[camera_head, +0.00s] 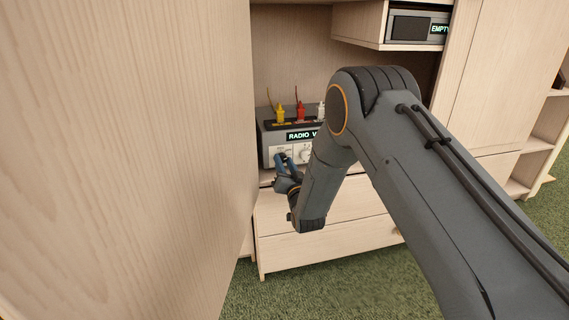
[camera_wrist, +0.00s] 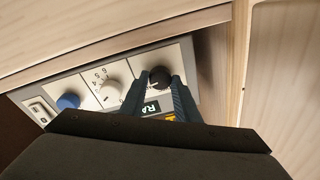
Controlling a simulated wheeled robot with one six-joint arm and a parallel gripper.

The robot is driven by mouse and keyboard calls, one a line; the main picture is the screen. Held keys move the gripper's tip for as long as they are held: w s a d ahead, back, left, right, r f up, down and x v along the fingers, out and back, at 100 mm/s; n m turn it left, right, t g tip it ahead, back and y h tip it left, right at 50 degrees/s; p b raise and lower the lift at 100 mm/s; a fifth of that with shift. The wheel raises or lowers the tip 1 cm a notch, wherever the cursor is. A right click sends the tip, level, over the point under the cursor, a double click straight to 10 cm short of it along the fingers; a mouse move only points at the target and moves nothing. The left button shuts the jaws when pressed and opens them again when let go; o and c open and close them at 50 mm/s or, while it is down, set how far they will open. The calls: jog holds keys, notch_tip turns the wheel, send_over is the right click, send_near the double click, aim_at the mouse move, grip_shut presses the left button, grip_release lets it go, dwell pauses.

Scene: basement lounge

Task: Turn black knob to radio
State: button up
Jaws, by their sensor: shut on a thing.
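The black knob (camera_wrist: 160,76) sits at the right end of a pale control panel in the wrist view. My gripper (camera_wrist: 160,80) has one finger on each side of the knob and is shut on it. In the head view my gripper (camera_head: 281,159) is at the left part of the grey device's (camera_head: 264,141) front, and it hides the black knob there. The device's display (camera_head: 301,135) reads "RADIO" and then a letter like "V"; my arm covers the rest. The knob's pointer direction is too small to tell.
A white knob (camera_wrist: 110,93) and a blue knob (camera_wrist: 68,101) are beside the black one. Yellow (camera_head: 280,112), red (camera_head: 301,111) and white (camera_head: 320,110) plugs stand on the device. A tall wooden panel (camera_head: 130,150) is close on the left. Drawers (camera_head: 330,240) lie below.

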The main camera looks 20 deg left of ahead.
jog(key=shift+f+m, duration=0.1)
jog(key=shift+m, duration=1)
jog(key=shift+h, duration=0.3)
jog(key=o, duration=1)
jog(key=shift+o, duration=0.2)
jog(key=p+v, duration=0.1)
jog(key=v, duration=0.6)
jog(key=shift+s+d, duration=0.2)
jog(key=shift+s, duration=0.15)
jog(key=shift+f, duration=0.1)
